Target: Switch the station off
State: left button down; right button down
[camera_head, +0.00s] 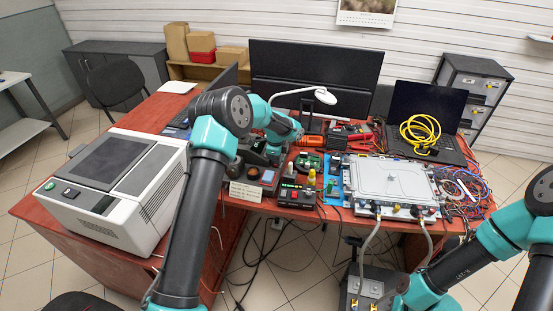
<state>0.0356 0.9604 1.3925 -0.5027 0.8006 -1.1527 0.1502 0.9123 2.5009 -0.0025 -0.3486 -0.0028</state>
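A station with a pale, lidded top (391,181) sits on the right part of the red table, with two hoses (368,248) hanging from its front edge. Left of it stands a small dark box with a red lit display (297,195) and knobs on top. I cannot tell which part is the station's switch. My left gripper (262,155) is low behind the control boxes; its fingers are too small and dark to read. My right arm is at the lower right; its fingers cannot be made out.
A large grey-white machine (118,190) fills the table's left side. A monitor (315,75) stands at the back. A laptop (428,105) with a coiled yellow cable (420,133) is at the back right. Loose wires (465,188) crowd the right edge; cables hang below the front edge.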

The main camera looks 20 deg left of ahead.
pick_arm(q)
notch_tip(320, 180, up, 14)
jog(key=shift+s, duration=0.2)
jog(key=shift+f, duration=0.1)
dwell(0.5)
